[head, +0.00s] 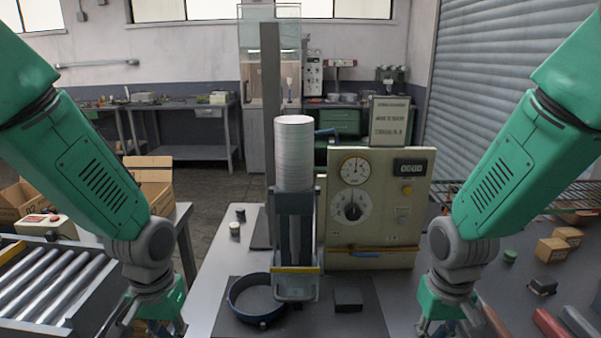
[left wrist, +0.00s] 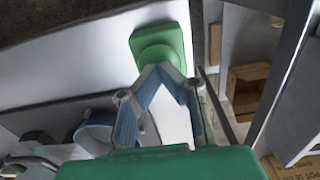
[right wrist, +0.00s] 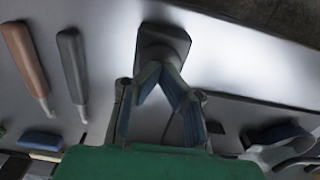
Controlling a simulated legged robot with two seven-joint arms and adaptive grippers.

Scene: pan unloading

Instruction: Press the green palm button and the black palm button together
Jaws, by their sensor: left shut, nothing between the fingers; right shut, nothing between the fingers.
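The green palm button (left wrist: 158,42), a round cap on a square green base, sits on the pale bench in the left wrist view. The black palm button (right wrist: 163,42), dark on a dark square base, shows in the right wrist view. My right gripper (right wrist: 158,66) is shut and empty, its fingertips overlapping the button's near side. I cannot tell whether either gripper touches its button. In the head view my left (head: 155,326) and right (head: 447,326) grippers are at the bottom; neither palm button is recognisable there.
A fixture with a tall disc stack (head: 294,150) stands mid-bench, before a dial panel (head: 400,215). A blue ring (head: 233,293) and black block (head: 348,299) lie on a dark mat. A roller conveyor (head: 45,285) is left; handled tools (head: 548,322) lie right.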

